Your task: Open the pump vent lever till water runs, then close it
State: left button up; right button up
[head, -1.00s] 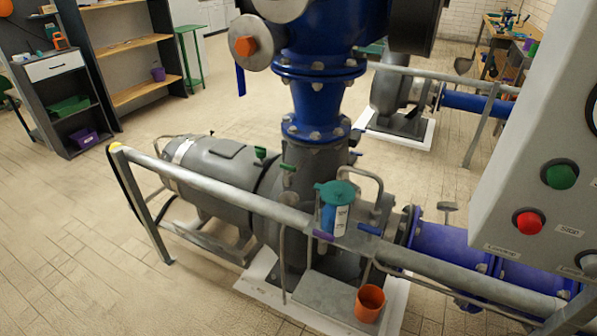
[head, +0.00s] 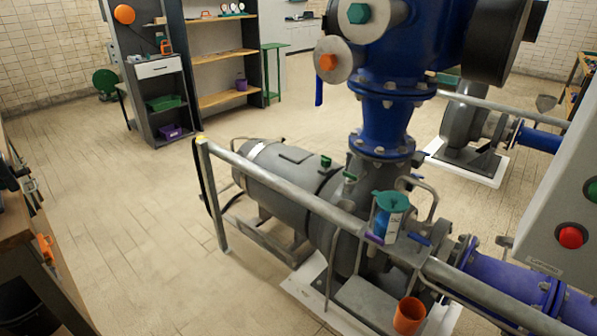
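The grey pump (head: 345,250) stands on a pale plinth behind a metal guard rail, under a blue flanged pipe (head: 388,125). Small handles show on and near it: green ones (head: 326,161) on top, a purple one (head: 374,239) at the rail and a blue one (head: 418,239) to its right. I cannot tell which is the vent lever. A blue container with a green lid (head: 390,214) sits at the rail. An orange cup (head: 409,316) stands at the pump's foot. I see no running water. Neither gripper is in view.
The guard rail (head: 290,190) crosses in front of the pump. A grey control box (head: 560,200) with a red button (head: 570,237) juts in at the right. A wooden bench (head: 30,260) stands at the left edge. Tiled floor (head: 130,210) is free between bench and rail.

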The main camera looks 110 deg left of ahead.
aim_at(349, 178)
jog(key=u, duration=3.15)
